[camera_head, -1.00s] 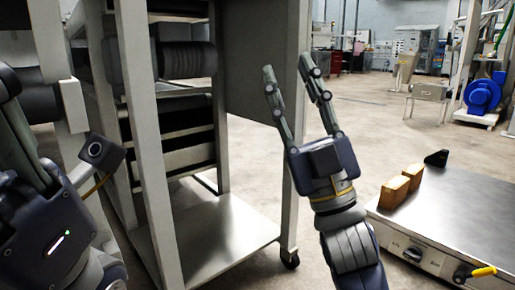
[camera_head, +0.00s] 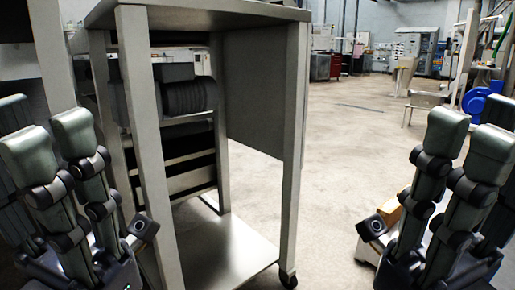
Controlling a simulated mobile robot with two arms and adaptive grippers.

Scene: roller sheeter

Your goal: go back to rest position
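My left gripper (camera_head: 52,142) is raised at the left edge, fingers pointing up. Its fingertips look apart, with nothing between them. My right gripper (camera_head: 468,142) is raised at the right edge in much the same pose, fingers up and apart, also empty. Neither gripper touches anything that I can see. Parts of both are cut off by the picture's edges.
A grey metal rack (camera_head: 150,120) with black rollers (camera_head: 188,97) and a caster stands between my grippers. A tan block (camera_head: 389,207) shows behind my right gripper, mostly hidden. Open floor (camera_head: 345,145) lies right of the rack. A blue machine (camera_head: 478,106) stands farther back.

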